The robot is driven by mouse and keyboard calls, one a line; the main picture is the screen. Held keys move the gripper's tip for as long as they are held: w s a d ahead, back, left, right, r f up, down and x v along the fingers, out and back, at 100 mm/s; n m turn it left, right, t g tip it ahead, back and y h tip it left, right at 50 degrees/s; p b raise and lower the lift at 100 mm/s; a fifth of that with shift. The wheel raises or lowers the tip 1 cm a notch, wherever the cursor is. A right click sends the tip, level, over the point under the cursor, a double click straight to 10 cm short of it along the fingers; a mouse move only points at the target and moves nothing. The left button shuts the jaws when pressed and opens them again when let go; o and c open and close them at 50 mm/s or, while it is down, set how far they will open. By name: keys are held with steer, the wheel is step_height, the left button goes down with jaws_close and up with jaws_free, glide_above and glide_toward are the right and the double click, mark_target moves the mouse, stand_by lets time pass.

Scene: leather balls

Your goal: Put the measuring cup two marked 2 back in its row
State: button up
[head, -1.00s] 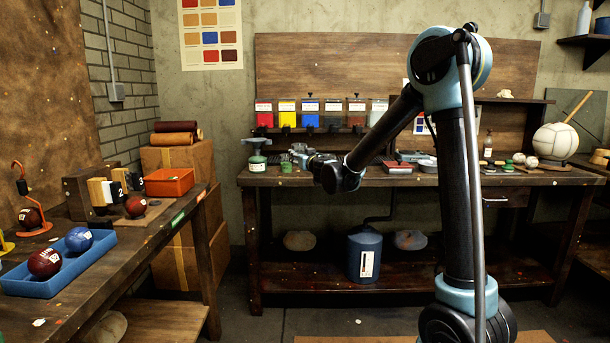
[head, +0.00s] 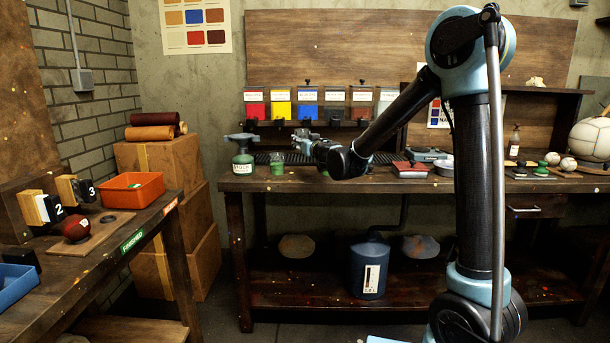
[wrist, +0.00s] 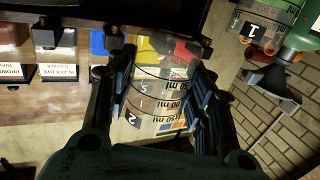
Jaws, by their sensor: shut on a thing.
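The measuring cup marked 2 (wrist: 160,98) is clear, with dark and pale bands lettered in ml. In the wrist view it sits between the two fingers of my gripper (wrist: 160,92), which is shut on it. In the head view my gripper (head: 303,140) is over the left part of the back bench (head: 420,185); the held cup is too small to make out there. Another measuring cup, marked 1 (wrist: 268,18), shows at the upper right of the wrist view, apart from my gripper. In the head view a small greenish cup (head: 277,163) stands below and left of my gripper.
A green stock jar (head: 243,162) stands at the bench's left end. Red (head: 254,104), yellow (head: 280,104) and blue (head: 307,104) dye containers line the back. An orange bin (head: 132,188) is on the left table.

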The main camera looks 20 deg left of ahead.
steer(key=shift+w+f, duration=0.15)
steer(key=shift+w, duration=0.05)
step_height(320, 180, down, 5)
steer(key=shift+w+a+r, duration=0.1)
steer(key=shift+a+r, duration=0.05)
steer(key=shift+r, duration=0.05)
steer(key=shift+f, duration=2.55)
steer(key=o, duration=1.1)
steer(key=shift+f, duration=0.1)
steer(key=shift+o, duration=0.2)
